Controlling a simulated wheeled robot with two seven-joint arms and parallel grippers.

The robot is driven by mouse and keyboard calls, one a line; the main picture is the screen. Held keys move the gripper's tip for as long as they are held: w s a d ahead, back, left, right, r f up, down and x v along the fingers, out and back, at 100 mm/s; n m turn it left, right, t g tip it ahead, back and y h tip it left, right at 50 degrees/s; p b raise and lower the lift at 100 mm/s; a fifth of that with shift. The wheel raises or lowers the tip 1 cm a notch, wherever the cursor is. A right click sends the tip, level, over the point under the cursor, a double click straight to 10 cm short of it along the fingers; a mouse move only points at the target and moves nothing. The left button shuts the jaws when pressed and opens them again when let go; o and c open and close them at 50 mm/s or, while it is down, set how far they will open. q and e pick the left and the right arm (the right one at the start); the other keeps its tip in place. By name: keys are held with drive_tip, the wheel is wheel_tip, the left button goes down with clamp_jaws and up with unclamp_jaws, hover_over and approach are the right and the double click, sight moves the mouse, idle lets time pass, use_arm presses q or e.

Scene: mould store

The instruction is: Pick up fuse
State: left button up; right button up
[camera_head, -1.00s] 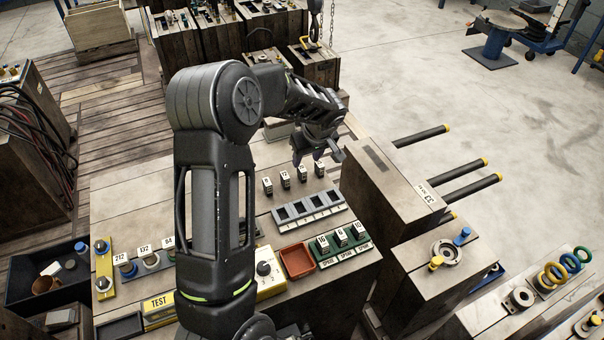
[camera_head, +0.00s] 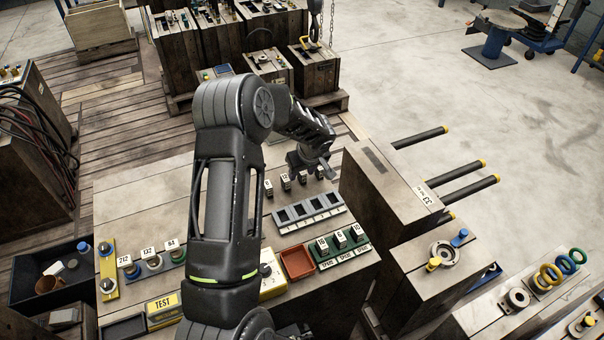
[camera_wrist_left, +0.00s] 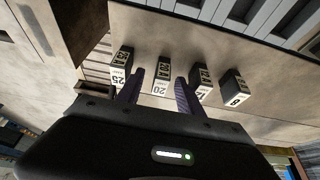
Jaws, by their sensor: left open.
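Several small dark fuses with white number labels stand in a row on the wooden mould top. In the head view the leftmost fuse (camera_head: 268,189) and its neighbour (camera_head: 285,181) show; my left gripper (camera_head: 310,168) hangs low over the right part of the row and partly hides it. In the left wrist view my left gripper (camera_wrist_left: 160,76) is open and empty, its two fingers on either side of the fuse labelled 20 (camera_wrist_left: 161,82). Contact cannot be told.
A grey holder with several slots (camera_head: 339,208) lies in front of the row. Nearer are a red tray (camera_head: 297,263), a green spare-fuse rack (camera_head: 328,263) and a yellow TEST block (camera_head: 163,303). A taller block marked 33 (camera_head: 385,180) stands to the right.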

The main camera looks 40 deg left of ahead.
use_arm(q)
drive_tip(key=shift+c, duration=0.3)
clamp_jaws()
idle(0.6)
